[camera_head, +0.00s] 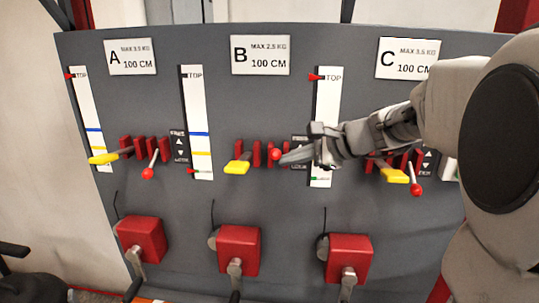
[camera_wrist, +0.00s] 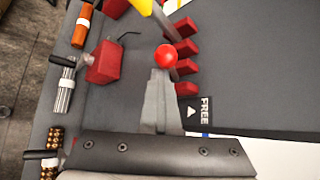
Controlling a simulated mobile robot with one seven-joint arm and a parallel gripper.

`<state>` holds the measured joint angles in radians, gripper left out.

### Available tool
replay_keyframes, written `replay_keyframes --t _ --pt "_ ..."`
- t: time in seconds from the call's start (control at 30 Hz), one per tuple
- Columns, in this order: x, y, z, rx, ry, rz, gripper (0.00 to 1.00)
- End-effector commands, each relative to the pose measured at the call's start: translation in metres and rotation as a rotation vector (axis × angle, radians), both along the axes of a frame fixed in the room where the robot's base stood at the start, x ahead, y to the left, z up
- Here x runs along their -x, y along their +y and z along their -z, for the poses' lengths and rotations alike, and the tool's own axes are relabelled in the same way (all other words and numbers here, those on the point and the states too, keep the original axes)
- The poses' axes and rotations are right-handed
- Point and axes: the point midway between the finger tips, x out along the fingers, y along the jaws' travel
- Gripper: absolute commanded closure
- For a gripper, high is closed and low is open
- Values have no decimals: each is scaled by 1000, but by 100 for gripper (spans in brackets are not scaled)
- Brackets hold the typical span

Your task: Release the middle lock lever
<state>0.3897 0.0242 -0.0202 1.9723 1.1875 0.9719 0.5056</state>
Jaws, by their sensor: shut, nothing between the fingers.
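The middle station, under plate B (camera_head: 260,55), has a lock lever with a red ball knob (camera_head: 275,154) beside its red blocks. The knob also shows in the wrist view (camera_wrist: 166,57). It sits level with the blocks, while the knobs of A (camera_head: 147,173) and C (camera_head: 416,189) hang lower. My gripper (camera_head: 284,160) is shut and empty, its fingertips right at the knob. In the wrist view the fingertips (camera_wrist: 160,80) lie just below the knob; whether they touch it I cannot tell. The lever's rod is mostly hidden by my fingers. The FREE label (camera_wrist: 205,108) is beside them.
A yellow lever (camera_head: 237,166) sticks out just left of the middle knob. Red boxes with cranks, such as the middle one (camera_head: 238,250), stand out below. The grey panel (camera_head: 190,215) between levers and boxes is clear.

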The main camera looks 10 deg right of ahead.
Motion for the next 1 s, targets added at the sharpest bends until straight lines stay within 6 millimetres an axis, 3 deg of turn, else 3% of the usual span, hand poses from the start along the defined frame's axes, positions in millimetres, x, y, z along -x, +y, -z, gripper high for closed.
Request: replay_keyframes --t 0.03,0.17,0.7,1.0 --pt "-1 -2 -10 -2 -19 6 100" --pt "9 -10 -16 -1 -18 4 100" --pt "93 -78 -74 0 -4 1 100" --pt "114 -94 -89 0 1 -1 100"
